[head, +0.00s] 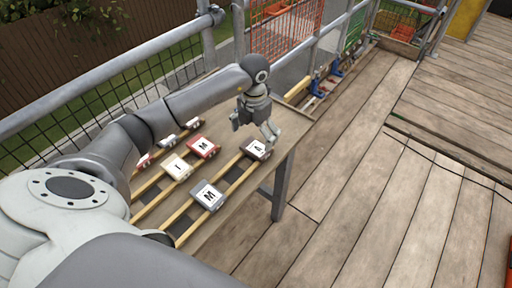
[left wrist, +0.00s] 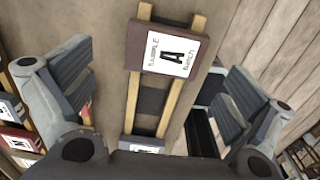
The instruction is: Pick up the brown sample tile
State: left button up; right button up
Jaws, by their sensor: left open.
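The brown sample tile (head: 257,149) has a white label with a letter on it. It lies across wooden battens at the far right end of the table. In the left wrist view the brown tile (left wrist: 168,50) shows a large A and sits beyond and between my spread fingers. My left gripper (head: 255,128) is open and empty, just above the tile, and its fingers partly overlap it in the head view. In the left wrist view its two fingers (left wrist: 157,95) stand wide apart, with no contact visible. My right gripper is not in view.
A grey tile (head: 207,194), a cream tile (head: 177,167) and a red tile (head: 203,147) lie on the battened table (head: 239,204), with more tiles behind. A metal railing (head: 120,70) runs behind the table. The plank deck (head: 380,190) to the right is mostly clear.

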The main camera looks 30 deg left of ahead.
aim_at(256, 147)
pick_arm(q)
jog(key=f, duration=0.2)
jog(key=f+p, duration=0.1)
jog(key=shift+d+f, duration=0.3)
jog(key=shift+f, duration=0.45)
jog(key=c, duration=1)
jog(key=shift+c, duration=0.4)
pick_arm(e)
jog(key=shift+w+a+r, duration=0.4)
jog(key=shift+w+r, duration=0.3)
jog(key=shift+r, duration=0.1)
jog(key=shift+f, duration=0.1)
